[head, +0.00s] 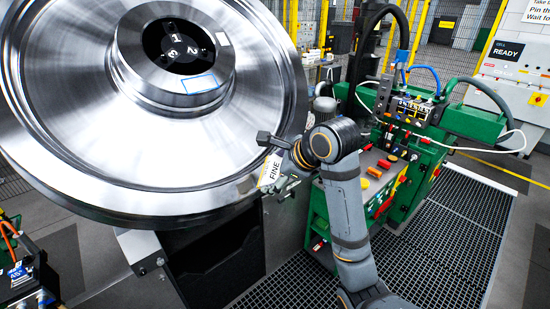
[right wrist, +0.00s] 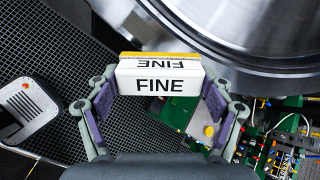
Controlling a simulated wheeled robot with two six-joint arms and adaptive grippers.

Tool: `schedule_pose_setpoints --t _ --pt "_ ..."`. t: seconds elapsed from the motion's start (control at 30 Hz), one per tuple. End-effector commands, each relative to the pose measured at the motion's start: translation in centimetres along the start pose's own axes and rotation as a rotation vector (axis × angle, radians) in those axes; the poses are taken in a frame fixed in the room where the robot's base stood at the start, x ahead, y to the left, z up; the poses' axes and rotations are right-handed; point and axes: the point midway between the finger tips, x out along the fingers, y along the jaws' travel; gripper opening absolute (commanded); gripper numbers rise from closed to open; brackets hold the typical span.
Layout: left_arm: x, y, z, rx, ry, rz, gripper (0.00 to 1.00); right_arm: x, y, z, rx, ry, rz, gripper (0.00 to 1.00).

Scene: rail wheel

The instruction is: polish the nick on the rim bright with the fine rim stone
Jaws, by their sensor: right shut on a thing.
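The rail wheel (head: 95,130) is a big shiny steel disc, tilted, filling the left half of the head view; its rim also shows at the top right of the wrist view (right wrist: 255,45). The fine rim stone (right wrist: 158,80) is a white block marked FINE with a yellow face along its far side; in the head view (head: 270,171) it is beside the wheel's lower right rim. My right gripper (right wrist: 158,92) is shut on the stone, a purple pad at each end. I cannot tell whether stone and rim touch. I cannot clearly make out the nick. My left gripper is out of view.
A green machine (head: 395,155) with coloured buttons and hoses stands right of the wheel, behind my right arm. Dark floor grating (head: 440,235) lies below. A white machine with a READY panel (head: 502,52) is at the far right. Equipment with an orange hose is at bottom left.

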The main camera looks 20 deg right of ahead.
Motion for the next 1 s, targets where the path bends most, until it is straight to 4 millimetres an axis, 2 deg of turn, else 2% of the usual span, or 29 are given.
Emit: schedule_pose_setpoints --t 0.1,0.17,0.27,0.4,0.5,0.57,0.63,0.8,0.9,1.0 --pt "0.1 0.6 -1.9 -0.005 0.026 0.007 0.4 0.1 0.0 0.0 0.0 -0.002 -0.001 0.55" --pt "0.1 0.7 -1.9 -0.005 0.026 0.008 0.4 0.4 0.0 0.1 0.001 -0.003 -0.001 0.55" --pt "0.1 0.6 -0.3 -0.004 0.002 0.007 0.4 1.4 0.1 0.1 0.001 -0.003 0.002 0.55" --pt "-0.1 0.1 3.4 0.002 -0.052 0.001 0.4 3.2 0.1 0.0 0.001 -0.002 0.003 0.55" --pt "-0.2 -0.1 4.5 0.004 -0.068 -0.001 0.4 4.3 0.1 0.0 0.0 -0.001 0.002 0.55" --pt "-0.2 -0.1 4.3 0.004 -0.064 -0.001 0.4 4.8 0.0 0.0 0.0 -0.002 0.001 0.55" --pt "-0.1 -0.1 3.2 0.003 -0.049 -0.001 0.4 5.4 0.0 0.1 -0.001 -0.002 0.001 0.55" --pt "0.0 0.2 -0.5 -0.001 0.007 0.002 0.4 6.0 0.0 0.0 -0.002 -0.001 -0.001 0.55" --pt "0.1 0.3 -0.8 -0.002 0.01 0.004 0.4 6.0 0.0 0.0 -0.002 -0.001 -0.001 0.55" --pt "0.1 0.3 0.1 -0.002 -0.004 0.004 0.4 6.0 0.0 0.0 -0.002 -0.001 -0.001 0.55"
